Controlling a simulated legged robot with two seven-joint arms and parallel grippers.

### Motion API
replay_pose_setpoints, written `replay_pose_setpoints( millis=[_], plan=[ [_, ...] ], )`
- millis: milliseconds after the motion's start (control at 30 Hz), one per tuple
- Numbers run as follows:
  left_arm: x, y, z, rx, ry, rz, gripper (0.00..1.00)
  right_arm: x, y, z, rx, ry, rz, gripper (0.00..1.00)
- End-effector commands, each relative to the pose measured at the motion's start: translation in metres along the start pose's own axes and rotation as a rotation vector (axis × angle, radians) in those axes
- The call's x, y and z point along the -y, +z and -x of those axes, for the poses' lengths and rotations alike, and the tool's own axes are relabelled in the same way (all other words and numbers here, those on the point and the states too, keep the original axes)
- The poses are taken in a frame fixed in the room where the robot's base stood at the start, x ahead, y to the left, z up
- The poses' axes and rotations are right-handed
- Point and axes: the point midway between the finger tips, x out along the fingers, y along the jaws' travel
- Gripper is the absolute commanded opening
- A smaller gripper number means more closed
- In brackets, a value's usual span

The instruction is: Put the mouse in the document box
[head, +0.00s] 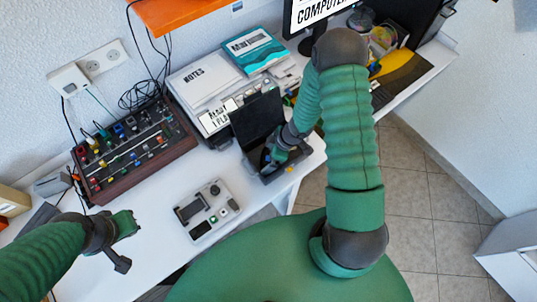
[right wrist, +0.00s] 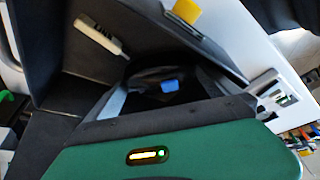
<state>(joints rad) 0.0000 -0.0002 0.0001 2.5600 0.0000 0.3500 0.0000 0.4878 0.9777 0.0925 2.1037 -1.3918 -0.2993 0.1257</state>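The document box (head: 258,117) is a dark open box with a raised panel, near the right front edge of the white desk. My right gripper (head: 273,157) reaches down into it. In the right wrist view, dark box walls (right wrist: 90,55) surround the gripper's front. A dark rounded thing with a blue patch (right wrist: 169,86), possibly the mouse, lies just beyond my green gripper body; whether the fingers hold it is unclear. No other mouse shows clearly. My left gripper (head: 128,225) hovers over the desk's left front, apart from the box; its finger state is unclear.
A mixer with coloured knobs (head: 135,150) stands at the left back. A grey handheld device (head: 207,210) lies at the front. Notes (head: 197,85) and a teal book (head: 254,48) lie behind the box. A monitor (head: 318,14) stands farther right. Bare desk lies around the device.

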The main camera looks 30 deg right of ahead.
Motion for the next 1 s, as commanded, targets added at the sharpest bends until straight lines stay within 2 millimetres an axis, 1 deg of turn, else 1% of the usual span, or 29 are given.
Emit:
replay_pose_setpoints(
  millis=[167, 267, 367, 500, 600, 700, 867, 967, 1000],
  plan=[
    [0.000, 0.000, 0.000, 0.000, 0.000, 0.000, 0.00, 0.000, -0.001, 0.000, 0.000, 0.000, 0.000, 1.00],
    [0.000, -0.001, 0.004, 0.000, 0.000, 0.000, 0.00, 0.000, -0.003, 0.007, 0.000, 0.002, 0.000, 1.00],
    [0.000, -0.003, 0.014, 0.000, 0.000, 0.000, 0.00, -0.001, -0.003, 0.027, 0.000, 0.003, 0.000, 1.00],
    [0.000, -0.008, 0.033, 0.000, 0.000, 0.000, 0.00, -0.001, -0.004, 0.066, -0.001, 0.004, 0.001, 1.00],
    [0.000, -0.010, 0.044, 0.000, 0.000, 0.000, 0.00, -0.001, -0.004, 0.091, 0.000, 0.003, 0.002, 1.00],
    [0.000, -0.012, 0.051, 0.000, 0.000, 0.000, 0.00, 0.000, -0.003, 0.110, 0.000, 0.002, 0.001, 1.00],
    [0.000, -0.013, 0.054, 0.000, 0.000, 0.000, 0.00, -0.002, -0.004, 0.124, 0.002, 0.011, -0.003, 1.00],
    [0.000, -0.013, 0.054, 0.000, 0.000, 0.000, 0.00, -0.016, -0.018, 0.138, 0.024, 0.093, -0.044, 1.00],
    [0.000, -0.013, 0.054, 0.000, 0.000, 0.000, 0.00, -0.025, -0.027, 0.149, 0.039, 0.150, -0.079, 1.00]
  ],
)
